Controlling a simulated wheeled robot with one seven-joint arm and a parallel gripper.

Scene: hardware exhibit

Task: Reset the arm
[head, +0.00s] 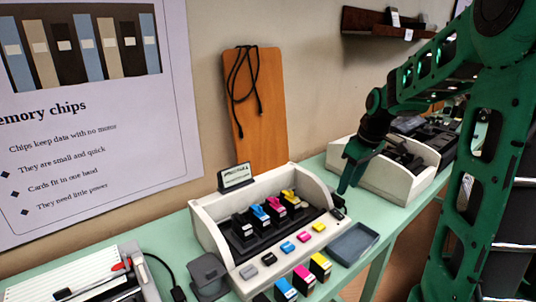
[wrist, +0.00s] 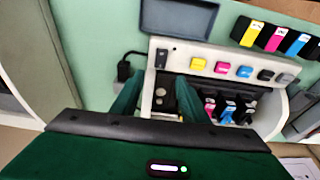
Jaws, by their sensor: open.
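My green arm reaches in from the right in the head view. My gripper (head: 345,185) points down at the right end of a white printer-like exhibit (head: 209,228). In the wrist view my gripper (wrist: 158,98) has its two green fingers apart, with nothing held between them. The exhibit's right end, with dark round details, shows between and beyond the fingers. Whether a finger touches the exhibit cannot be told.
Coloured cartridges (head: 272,208) stand inside the exhibit, and more (head: 303,279) stand in front. A grey tray (head: 353,243) lies to its right on the green table (head: 176,250). A second white machine (head: 400,180) stands behind my gripper. A wooden board (head: 262,110) leans on the wall.

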